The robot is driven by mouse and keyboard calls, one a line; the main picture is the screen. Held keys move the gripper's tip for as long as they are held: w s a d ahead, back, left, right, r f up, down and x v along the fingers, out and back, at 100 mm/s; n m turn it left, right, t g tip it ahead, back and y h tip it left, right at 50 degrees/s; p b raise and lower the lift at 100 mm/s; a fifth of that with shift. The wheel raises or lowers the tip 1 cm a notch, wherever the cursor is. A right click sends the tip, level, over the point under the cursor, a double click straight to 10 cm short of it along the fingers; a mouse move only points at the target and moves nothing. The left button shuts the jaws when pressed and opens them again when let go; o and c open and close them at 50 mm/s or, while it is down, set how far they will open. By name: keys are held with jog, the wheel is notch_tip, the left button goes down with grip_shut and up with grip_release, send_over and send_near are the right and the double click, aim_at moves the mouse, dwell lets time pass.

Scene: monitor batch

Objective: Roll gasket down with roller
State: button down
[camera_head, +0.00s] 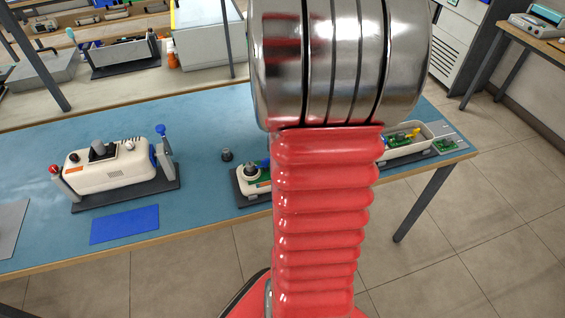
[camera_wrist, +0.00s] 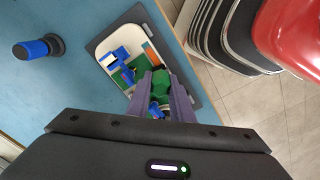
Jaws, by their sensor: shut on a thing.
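In the wrist view my gripper (camera_wrist: 166,98) is over the near end of a white open housing (camera_wrist: 107,61) on a dark base. Its fingers are shut on a green thing (camera_wrist: 160,80) with blue showing close by; I cannot tell if this is the roller. The housing holds a green board (camera_wrist: 121,76) and blue parts. I cannot make out a gasket. In the head view my arm hides the gripper and much of this housing; its left end (camera_head: 246,185) shows. A dark, blue-gripped upright piece (camera_wrist: 38,47) stands apart on the mat.
On the blue bench top (camera_head: 200,125), a white monitor unit (camera_head: 110,165) sits in a dark fixture at left, behind a blue sheet (camera_head: 124,224). Another open housing (camera_head: 408,140) with a green board stands at right. The bench edge runs close beside the work; bare floor lies beyond.

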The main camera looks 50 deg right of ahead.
jog(key=shift+s+d+f, duration=0.1)
jog(key=shift+s+d, duration=0.5)
jog(key=shift+d, duration=0.15)
jog(key=shift+s+d, duration=0.75)
jog(key=shift+d, duration=0.3)
jog(key=shift+w, duration=0.1)
jog(key=shift+w+a, duration=0.35)
jog(key=shift+a, duration=0.2)
jog(key=shift+w+a, duration=0.35)
jog(key=shift+a, duration=0.2)
jog(key=shift+a, duration=0.1)
jog(key=shift+w+a, duration=0.2)
jog(key=shift+a, duration=0.1)
jog(key=shift+w+a, duration=0.5)
jog(key=shift+a, duration=0.25)
